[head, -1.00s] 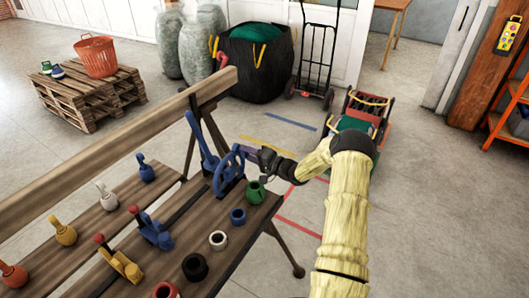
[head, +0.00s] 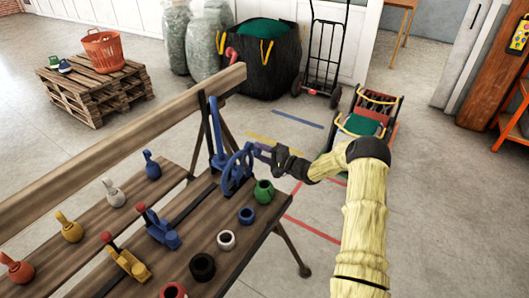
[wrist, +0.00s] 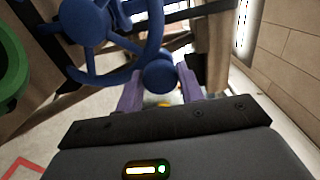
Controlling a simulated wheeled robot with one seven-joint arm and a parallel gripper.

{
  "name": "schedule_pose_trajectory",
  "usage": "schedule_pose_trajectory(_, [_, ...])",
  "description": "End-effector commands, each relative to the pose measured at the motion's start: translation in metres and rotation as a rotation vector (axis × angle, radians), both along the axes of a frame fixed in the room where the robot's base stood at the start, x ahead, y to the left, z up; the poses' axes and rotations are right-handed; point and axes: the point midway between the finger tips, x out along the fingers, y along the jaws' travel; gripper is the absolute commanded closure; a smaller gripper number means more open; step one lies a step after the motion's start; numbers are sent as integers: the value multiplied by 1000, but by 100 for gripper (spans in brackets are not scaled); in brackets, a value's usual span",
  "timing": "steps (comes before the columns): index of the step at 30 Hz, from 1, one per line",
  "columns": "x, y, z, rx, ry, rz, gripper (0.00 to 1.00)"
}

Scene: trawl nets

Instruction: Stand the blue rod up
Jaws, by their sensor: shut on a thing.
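The blue rod (head: 217,132) rises from the far end of the wooden bench in the head view, close to upright with a slight lean to the left. Beside it is a blue spoked wheel (head: 237,171), with its hub (wrist: 85,20) showing in the wrist view. My gripper (head: 261,151) is at the wheel's upper right rim. In the wrist view its purple fingers (wrist: 159,84) are on either side of the wheel's blue knob (wrist: 160,74), shut on it. The rod's foot is partly hidden by the wheel.
A green ring cup (head: 264,191) stands close to the wheel, with blue, white, black and red ones along the bench edge. Yellow (head: 125,262) and blue (head: 160,230) levers stand to the left. A long wooden beam (head: 120,150) runs behind.

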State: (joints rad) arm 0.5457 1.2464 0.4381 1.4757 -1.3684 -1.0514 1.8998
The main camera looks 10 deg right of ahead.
Motion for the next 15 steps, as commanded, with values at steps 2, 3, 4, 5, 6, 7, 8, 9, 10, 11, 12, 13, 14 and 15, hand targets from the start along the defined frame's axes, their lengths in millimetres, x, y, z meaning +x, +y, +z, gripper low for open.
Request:
schedule_pose_trajectory(2, [0, -3, -2, 0, 6, -5, 100])
schedule_pose_trajectory(3, [0, -3, -2, 0, 6, -5, 100])
schedule_pose_trajectory(4, [0, -3, -2, -1, 6, -5, 100])
schedule_pose_trajectory(5, [0, -3, -3, -1, 6, -5, 100])
schedule_pose_trajectory(6, [0, -3, -3, -1, 6, -6, 56])
schedule_pose_trajectory(7, [-1, -3, -3, -1, 6, -5, 51])
schedule_pose_trajectory(8, [-1, -3, -3, -1, 6, -5, 45])
schedule_pose_trajectory(9, [0, -3, -2, -1, 5, -5, 42])
schedule_pose_trajectory(10, [-1, -2, -2, -1, 5, -4, 42])
schedule_pose_trajectory(11, [0, -2, -2, -1, 5, -4, 42])
schedule_pose_trajectory(12, [0, -2, -2, -1, 5, -3, 42])
schedule_pose_trajectory(13, [0, -2, -2, -1, 4, -3, 42])
schedule_pose_trajectory(14, [0, -2, -2, -1, 4, -3, 42])
schedule_pose_trajectory(15, [0, -1, -2, -1, 4, -3, 42])
